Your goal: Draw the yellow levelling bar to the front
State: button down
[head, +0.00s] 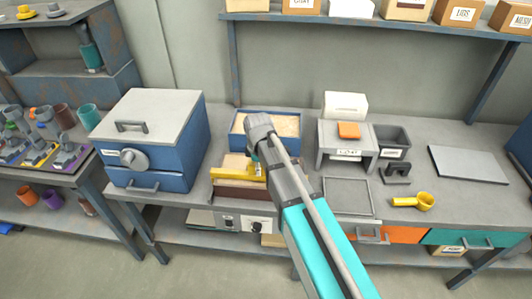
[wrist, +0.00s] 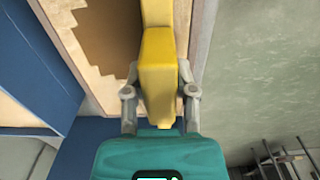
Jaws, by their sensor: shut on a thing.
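The yellow levelling bar (head: 232,174) lies across a brown wooden box with pale, sand-like fill, left of centre in the head view. My gripper (wrist: 160,92) is shut on the bar's yellow block (wrist: 158,65) in the wrist view, with a finger on either side. In the head view my wrist hides the bar's right end and most of the gripper. The wrist view shows the pale fill (wrist: 85,20) with a stepped edge beside a bare brown patch (wrist: 110,40).
A blue box (head: 160,140) with a grey lid stands to the left. A blue-rimmed tray (head: 240,116) of pale fill sits behind. To the right are a grey stand (head: 326,138), a dark bin (head: 393,143) and a yellow scoop (head: 424,201). A shelf (head: 390,27) runs above.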

jog(key=s, duration=0.7)
jog(key=shift+a, duration=0.4)
jog(key=shift+c, duration=2.1)
grip_release()
jog(key=shift+s, duration=0.15)
jog(key=shift+d, duration=0.1)
jog(key=shift+d, duration=0.1)
